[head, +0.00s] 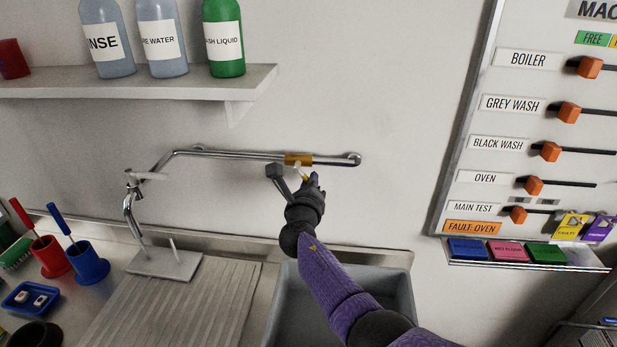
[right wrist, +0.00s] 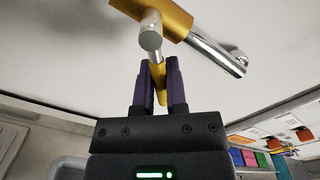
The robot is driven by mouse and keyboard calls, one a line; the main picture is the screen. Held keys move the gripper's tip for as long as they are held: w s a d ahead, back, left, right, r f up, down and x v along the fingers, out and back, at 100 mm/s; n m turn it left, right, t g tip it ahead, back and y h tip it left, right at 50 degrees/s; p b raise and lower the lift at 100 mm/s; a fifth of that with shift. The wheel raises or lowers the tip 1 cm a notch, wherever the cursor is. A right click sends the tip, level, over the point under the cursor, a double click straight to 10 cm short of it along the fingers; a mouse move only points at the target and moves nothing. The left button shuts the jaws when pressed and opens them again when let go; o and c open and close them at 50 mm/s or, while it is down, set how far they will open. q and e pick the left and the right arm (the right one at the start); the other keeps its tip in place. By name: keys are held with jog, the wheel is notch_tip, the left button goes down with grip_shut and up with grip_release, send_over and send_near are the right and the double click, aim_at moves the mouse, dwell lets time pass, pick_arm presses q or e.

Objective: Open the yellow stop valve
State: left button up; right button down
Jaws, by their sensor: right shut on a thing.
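The yellow stop valve (head: 298,159) sits on a chrome pipe (head: 230,153) that runs along the wall above the sink. Its body (right wrist: 168,14) also shows at the top of the right wrist view. A yellow lever (right wrist: 157,75) hangs from the valve's pale round hub (right wrist: 151,38). My right gripper (head: 308,178) reaches up from below and is shut on the lever. In the right wrist view its two dark purple fingers (right wrist: 158,88) stand on either side of the lever. The lever's exact angle to the pipe is hard to tell. My left gripper is not in view.
A grey sink basin (head: 402,290) lies under my right arm, with a ribbed draining board (head: 240,300) on its left. A shelf (head: 180,88) with bottles hangs at upper left. A label board with orange sliders (head: 480,130) is on the right.

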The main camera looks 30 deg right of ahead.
dwell(0.4)
jog(key=c, duration=0.7)
grip_release()
jog(key=shift+s+a, duration=0.1)
jog(key=p+v, duration=0.4)
jog(key=v, duration=0.5)
jog(key=shift+s+a, duration=0.15)
jog(key=shift+s, duration=0.1)
